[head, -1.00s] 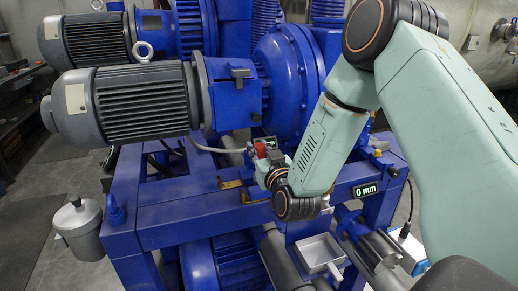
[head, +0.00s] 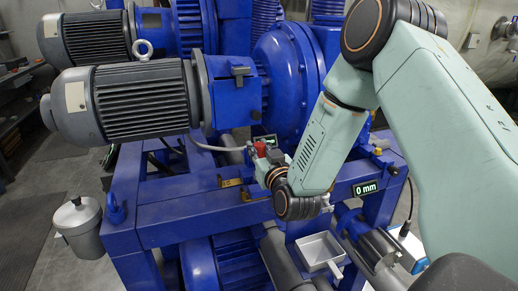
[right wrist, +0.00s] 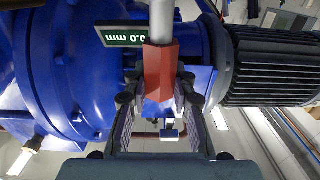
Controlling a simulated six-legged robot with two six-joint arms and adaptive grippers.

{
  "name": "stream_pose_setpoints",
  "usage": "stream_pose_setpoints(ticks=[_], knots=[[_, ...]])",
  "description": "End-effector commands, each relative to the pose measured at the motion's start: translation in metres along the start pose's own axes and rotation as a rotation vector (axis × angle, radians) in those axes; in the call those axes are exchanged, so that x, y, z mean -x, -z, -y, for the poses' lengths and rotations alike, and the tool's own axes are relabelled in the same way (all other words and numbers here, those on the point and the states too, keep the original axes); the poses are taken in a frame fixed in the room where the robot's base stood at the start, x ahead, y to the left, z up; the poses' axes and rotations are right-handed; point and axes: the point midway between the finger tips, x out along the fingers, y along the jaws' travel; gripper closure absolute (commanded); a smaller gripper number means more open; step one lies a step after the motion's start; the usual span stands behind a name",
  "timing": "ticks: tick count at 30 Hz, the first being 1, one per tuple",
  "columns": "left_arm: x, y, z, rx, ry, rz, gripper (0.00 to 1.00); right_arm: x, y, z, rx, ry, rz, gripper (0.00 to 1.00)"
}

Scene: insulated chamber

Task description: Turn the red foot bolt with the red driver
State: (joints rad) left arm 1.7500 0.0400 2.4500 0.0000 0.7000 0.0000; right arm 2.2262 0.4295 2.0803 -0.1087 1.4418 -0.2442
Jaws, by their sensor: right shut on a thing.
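My right gripper (right wrist: 160,102) is shut on the red driver (right wrist: 160,72), with one finger on each side of its red handle. The driver's grey shaft (right wrist: 161,20) runs away to the top edge of the right wrist view. In the head view my right gripper (head: 268,167) is low beside the blue motor frame, and the driver's red handle (head: 260,148) shows at it. I cannot make out the red foot bolt in either view, nor whether the driver tip touches it. My left gripper is not in view.
A grey motor (head: 140,98) on a blue mount stands just left of my right gripper. A small display (right wrist: 122,37) beside the driver appears to read 0.0 mm. A metal tray (head: 320,250) sits below my right wrist.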

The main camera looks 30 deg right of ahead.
Motion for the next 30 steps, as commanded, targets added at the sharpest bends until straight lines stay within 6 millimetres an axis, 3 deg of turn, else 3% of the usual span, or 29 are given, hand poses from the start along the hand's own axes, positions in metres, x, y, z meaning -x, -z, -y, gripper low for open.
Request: stream_pose_setpoints(ticks=[8, 9, 18, 30], knots=[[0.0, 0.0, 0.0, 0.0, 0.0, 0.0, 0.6, 0.0, 0.0003, -0.0001, 0.0, 0.0, -0.001, 1.0], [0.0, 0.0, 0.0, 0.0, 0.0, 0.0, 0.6, 0.0, 0.0003, -0.0001, 0.0, 0.0, -0.001, 0.74], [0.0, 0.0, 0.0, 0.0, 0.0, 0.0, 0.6, 0.0, 0.0002, -0.0001, 0.0, 0.0, 0.0, 0.49], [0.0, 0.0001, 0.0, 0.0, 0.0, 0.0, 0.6, 0.0076, -0.0007, -0.0004, -0.001, -0.001, 0.002, 0.49]])
